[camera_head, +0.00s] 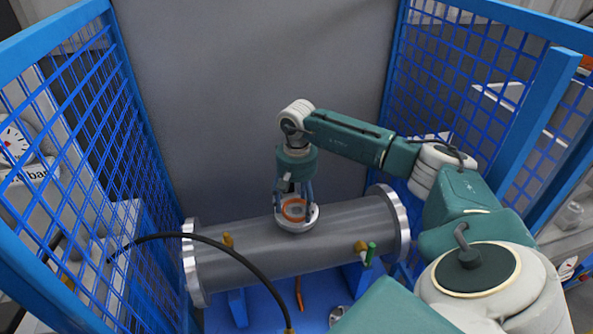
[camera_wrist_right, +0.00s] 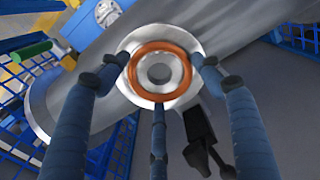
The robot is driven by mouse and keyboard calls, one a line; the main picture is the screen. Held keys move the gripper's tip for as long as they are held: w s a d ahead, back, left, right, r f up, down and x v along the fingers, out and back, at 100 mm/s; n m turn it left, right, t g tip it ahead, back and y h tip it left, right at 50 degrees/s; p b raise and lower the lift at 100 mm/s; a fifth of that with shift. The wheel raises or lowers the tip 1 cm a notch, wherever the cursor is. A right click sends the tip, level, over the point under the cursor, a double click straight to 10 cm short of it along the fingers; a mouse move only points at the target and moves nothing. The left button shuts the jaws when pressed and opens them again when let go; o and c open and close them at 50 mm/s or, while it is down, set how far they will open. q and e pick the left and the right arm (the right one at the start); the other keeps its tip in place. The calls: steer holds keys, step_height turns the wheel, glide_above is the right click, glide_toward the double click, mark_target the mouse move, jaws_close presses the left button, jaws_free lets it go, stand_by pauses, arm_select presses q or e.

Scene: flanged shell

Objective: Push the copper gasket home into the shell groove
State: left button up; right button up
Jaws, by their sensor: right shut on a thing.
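The copper gasket (camera_head: 294,209) is an orange ring at the round flanged opening on top of the grey shell (camera_head: 245,243). In the right wrist view the gasket (camera_wrist_right: 160,71) lies centred over the pale flange face (camera_wrist_right: 185,40), around a dark central hole. My right gripper (camera_head: 294,211) points straight down over the flange. Its fingers (camera_wrist_right: 163,72) reach the gasket's rim from both sides and from below in the wrist view, and it is shut on the ring. I cannot tell how deep the gasket sits in the groove. My left gripper is not in view.
The shell lies on blue supports (camera_head: 238,307) between blue mesh panels (camera_head: 80,150). A black hose (camera_head: 225,247) arches across its front left. A green-handled brass valve (camera_head: 368,252) stands on its right side. A grey wall (camera_head: 240,90) closes the back.

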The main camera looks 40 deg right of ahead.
steer(key=o, duration=1.5)
steer(key=shift+f, duration=0.1)
steer(key=shift+c, duration=0.2)
step_height(320, 180, up, 12)
